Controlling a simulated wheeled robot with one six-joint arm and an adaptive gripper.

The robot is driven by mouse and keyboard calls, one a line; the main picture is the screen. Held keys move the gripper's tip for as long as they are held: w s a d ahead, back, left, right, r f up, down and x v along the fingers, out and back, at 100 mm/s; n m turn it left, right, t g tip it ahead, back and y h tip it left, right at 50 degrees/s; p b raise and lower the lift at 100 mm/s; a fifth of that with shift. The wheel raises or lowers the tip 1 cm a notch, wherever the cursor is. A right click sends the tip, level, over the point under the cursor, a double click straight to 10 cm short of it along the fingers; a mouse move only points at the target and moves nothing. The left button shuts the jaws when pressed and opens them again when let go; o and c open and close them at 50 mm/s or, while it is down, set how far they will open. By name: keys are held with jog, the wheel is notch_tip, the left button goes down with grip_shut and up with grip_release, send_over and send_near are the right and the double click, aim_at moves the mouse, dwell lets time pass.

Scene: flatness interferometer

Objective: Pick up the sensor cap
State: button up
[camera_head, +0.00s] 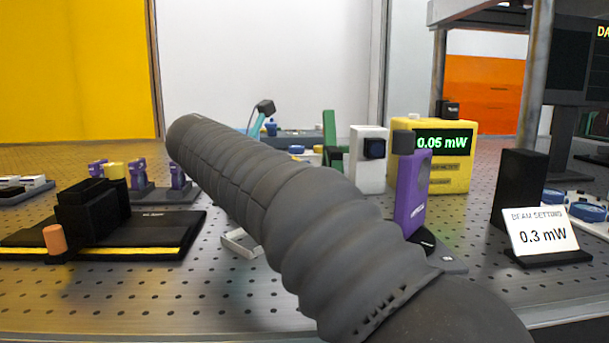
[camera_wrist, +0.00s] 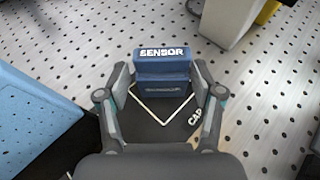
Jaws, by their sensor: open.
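The sensor cap looks to be the blue block (camera_wrist: 162,66) marked SENSOR, in the upper middle of the wrist view. It is at a dark pad (camera_wrist: 150,127) that bears a white angled line and the letters CAP. My gripper (camera_wrist: 161,72) is open, with one fingertip at each side of the block. The gaps at its sides look narrow, and I cannot tell whether the fingers touch it or how deep they reach. In the head view my arm hides the gripper, and I cannot make out this block there.
A light blue box (camera_wrist: 35,110) stands close on the left in the wrist view, and a pale box (camera_wrist: 228,20) at upper right. In the head view a purple device (camera_head: 413,190), a yellow meter (camera_head: 455,172) and a sign (camera_head: 541,232) stand right of my arm.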

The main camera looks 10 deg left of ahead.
jog(key=shift+w+d, duration=0.1)
jog(key=shift+d, duration=0.05)
jog(key=shift+c, duration=0.3)
jog(key=shift+w+d, duration=0.1)
jog(key=c, duration=0.7)
jog(key=shift+c, duration=0.2)
